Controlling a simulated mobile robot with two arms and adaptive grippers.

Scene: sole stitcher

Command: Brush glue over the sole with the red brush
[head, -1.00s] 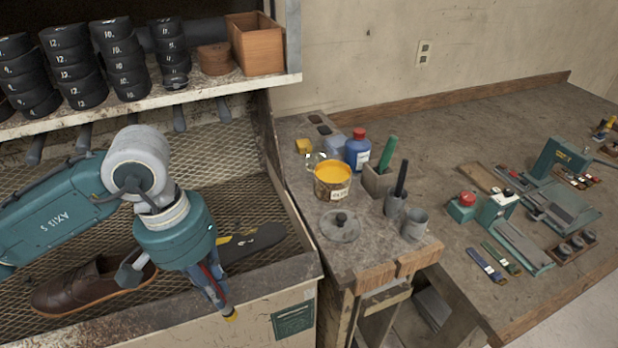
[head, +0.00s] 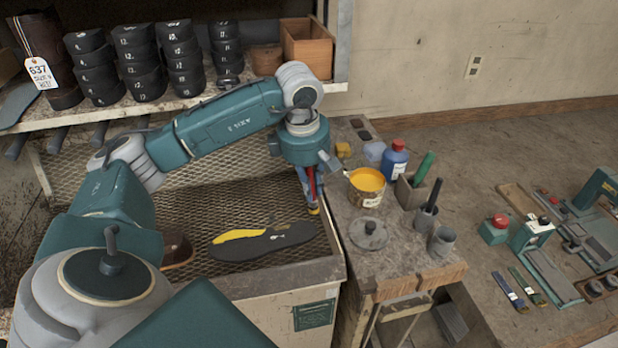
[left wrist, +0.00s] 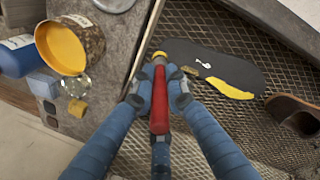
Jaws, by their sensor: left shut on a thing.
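The dark sole (head: 275,240) lies flat on the mesh of the tray, with a yellow glue patch (head: 238,236) along its left part. The sole also shows in the left wrist view (left wrist: 205,60). My left gripper (head: 312,198) is shut on the red brush (left wrist: 160,105), whose tip is yellow. It hangs over the tray's right side, right of the sole and apart from it. The open glue pot (head: 366,190), full of yellow glue, stands on the bench to the gripper's right. My right gripper is not in view.
A grey lid (head: 369,235), a blue bottle (head: 394,160) and grey holders (head: 411,193) stand around the pot. The tray rim (head: 235,277) runs between sole and bench. A brown shoe (head: 177,250) is partly hidden behind my arm.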

